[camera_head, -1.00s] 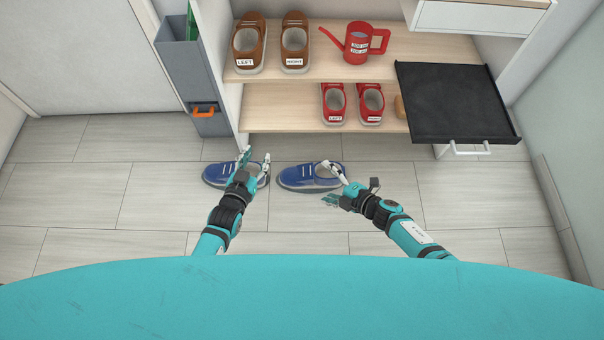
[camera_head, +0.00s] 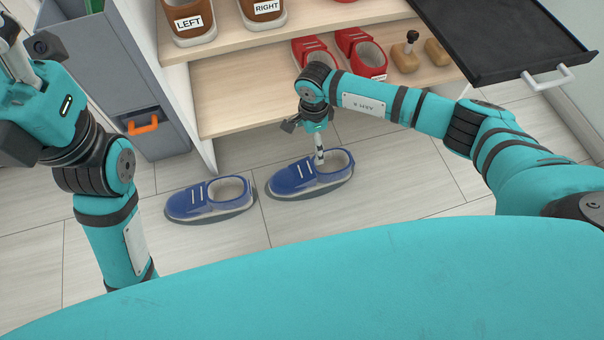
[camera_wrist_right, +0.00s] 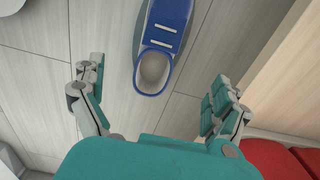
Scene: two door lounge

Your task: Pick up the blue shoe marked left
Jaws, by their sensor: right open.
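Two blue shoes stand on the tiled floor, the left one (camera_head: 210,200) and the right one (camera_head: 300,178) side by side. No left or right mark is readable on either. My right gripper (camera_head: 319,150) hangs over the opening of the right-hand shoe, fingers down. In the right wrist view a blue shoe (camera_wrist_right: 167,28) lies ahead between the spread fingers of this gripper (camera_wrist_right: 160,75), with nothing held. Whether a fingertip touches the shoe is unclear. My left gripper (camera_head: 22,60) is raised at the left edge, partly cut off; its finger opening is unclear.
A wooden shelf (camera_head: 230,95) behind holds brown shoes (camera_head: 190,18) above and red shoes (camera_head: 362,52) below. A black tray (camera_head: 500,35) juts out at right. A grey bin (camera_head: 110,70) with an orange handle stands left. Floor right of the shoes is clear.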

